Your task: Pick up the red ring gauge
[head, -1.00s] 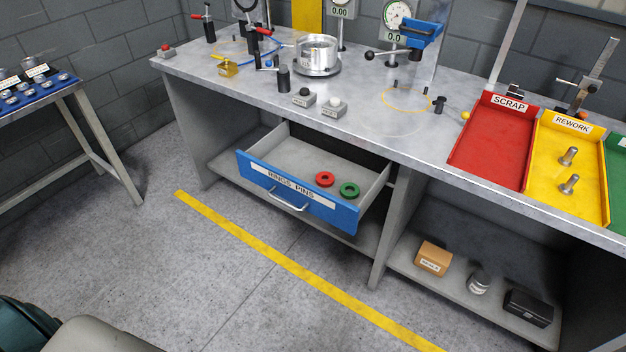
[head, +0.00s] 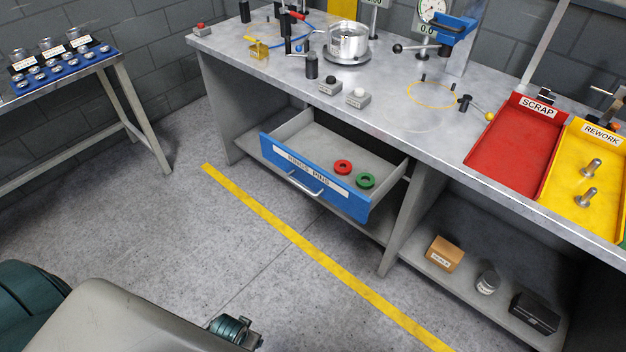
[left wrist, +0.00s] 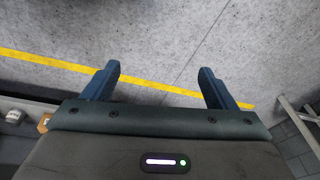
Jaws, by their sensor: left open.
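The red ring gauge (head: 342,167) lies flat in the open drawer (head: 313,185) with the blue front labelled for rings and pins. A green ring (head: 365,181) lies just to its right, nearly touching. In the left wrist view my left gripper (left wrist: 159,88) is open and empty, with its two blue fingers over bare floor. No ring shows between them. In the head view my left arm shows at the lower left, well away from the drawer; its fingertips are not clear there. My right gripper is not in view.
The workbench (head: 400,110) overhangs the drawer's back. The red scrap tray (head: 515,140) and yellow rework tray (head: 580,170) stand on its right. A lower shelf holds a cardboard box (head: 445,254). The floor before the drawer is clear, with a yellow line (head: 300,240).

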